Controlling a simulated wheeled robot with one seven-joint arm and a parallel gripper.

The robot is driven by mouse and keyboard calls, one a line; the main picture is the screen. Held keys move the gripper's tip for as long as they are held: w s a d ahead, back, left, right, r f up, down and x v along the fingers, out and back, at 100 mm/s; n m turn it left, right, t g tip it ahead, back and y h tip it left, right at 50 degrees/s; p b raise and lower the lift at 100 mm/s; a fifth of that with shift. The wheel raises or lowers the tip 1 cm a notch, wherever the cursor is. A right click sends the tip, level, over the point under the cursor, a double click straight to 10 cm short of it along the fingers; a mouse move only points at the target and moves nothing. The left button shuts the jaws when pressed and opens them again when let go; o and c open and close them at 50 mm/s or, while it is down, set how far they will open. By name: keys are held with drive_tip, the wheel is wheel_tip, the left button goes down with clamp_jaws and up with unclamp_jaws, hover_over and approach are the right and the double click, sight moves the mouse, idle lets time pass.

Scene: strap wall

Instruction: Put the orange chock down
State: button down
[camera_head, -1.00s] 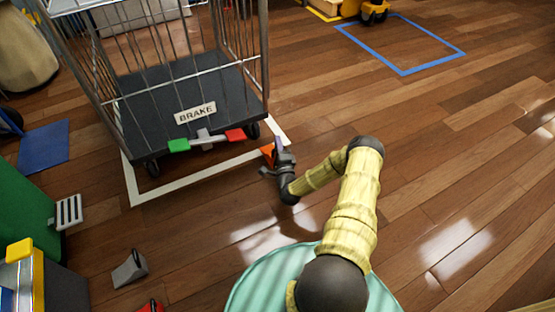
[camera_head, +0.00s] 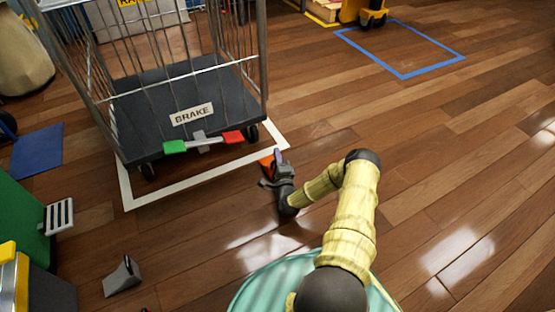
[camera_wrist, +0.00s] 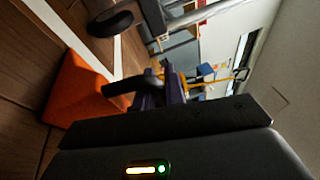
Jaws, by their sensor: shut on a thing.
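The orange chock (camera_head: 267,164) is at my gripper (camera_head: 276,170), beside the right front corner of the wire cage cart, near the white floor outline. In the wrist view the chock (camera_wrist: 80,90) is a wedge with a dark handle, low over or on the wooden floor; I cannot tell whether it touches. My gripper (camera_wrist: 150,95) is shut on the chock at its handle. My gripper hides part of the chock in the head view.
The cart (camera_head: 190,105) has a dark base, a BRAKE label and a green-and-red pedal bar (camera_head: 203,143). A white outline (camera_head: 195,185) frames it. A grey chock (camera_head: 122,277) lies at lower left. A blue outline (camera_head: 402,74) is at upper right. The floor to the right is clear.

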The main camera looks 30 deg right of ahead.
drive_tip(key=shift+f, duration=0.1)
drive_tip(key=c, duration=1.5)
unclamp_jaws()
drive_tip(key=shift+s, duration=0.1)
drive_tip(key=shift+s+a, duration=0.1)
drive_tip(key=shift+s, duration=0.1)
drive_tip(key=p+v, duration=0.4)
drive_tip(key=v, duration=0.7)
drive_tip(key=shift+s+a, duration=0.1)
drive_tip(key=shift+s, duration=0.15)
drive_tip(key=shift+w, duration=0.1)
